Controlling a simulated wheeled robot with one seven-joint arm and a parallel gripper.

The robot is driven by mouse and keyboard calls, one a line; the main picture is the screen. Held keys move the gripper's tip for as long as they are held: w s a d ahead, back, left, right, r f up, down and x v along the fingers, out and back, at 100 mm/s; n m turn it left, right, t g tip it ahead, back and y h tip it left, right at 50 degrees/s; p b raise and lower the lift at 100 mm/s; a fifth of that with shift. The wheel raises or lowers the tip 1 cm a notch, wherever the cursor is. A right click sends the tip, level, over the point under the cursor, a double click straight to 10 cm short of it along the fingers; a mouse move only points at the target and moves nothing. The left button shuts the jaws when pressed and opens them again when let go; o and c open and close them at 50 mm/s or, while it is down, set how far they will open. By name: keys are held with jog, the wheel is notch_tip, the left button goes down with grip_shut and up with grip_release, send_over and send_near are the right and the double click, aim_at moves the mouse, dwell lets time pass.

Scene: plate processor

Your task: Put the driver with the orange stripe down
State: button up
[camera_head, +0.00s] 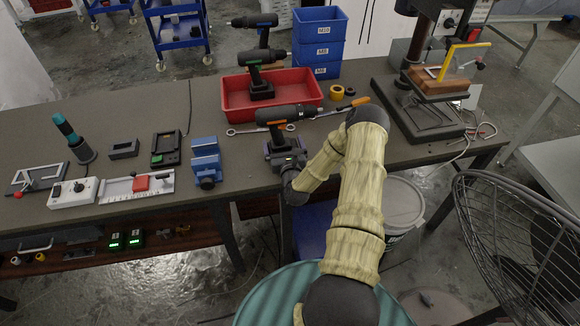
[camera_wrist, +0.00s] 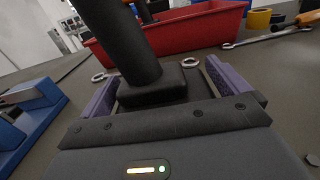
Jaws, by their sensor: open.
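The driver with the orange stripe (camera_head: 287,115) stands upright near the table's front edge, in front of the red tray. Its dark handle and battery foot (camera_wrist: 150,88) fill the middle of the wrist view; its top is cut off there. My gripper (camera_head: 286,155) is low at the driver's foot. Its two purple fingers (camera_wrist: 160,90) are open, one on each side of the foot. The foot looks to be resting on the table, though its underside is hidden by my gripper.
The red tray (camera_head: 236,101) behind holds a driver with a green stripe (camera_head: 260,78). A blue-striped driver (camera_head: 263,30) stands farther back. A wrench (camera_head: 245,130) lies close behind, a blue vise (camera_head: 206,162) stands left, and a drill press base (camera_head: 420,118) right.

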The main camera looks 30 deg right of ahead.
jog(key=b+v, duration=0.3)
jog(key=v, duration=1.4)
jog(key=shift+s+f, duration=0.2)
jog(key=shift+a, duration=0.1)
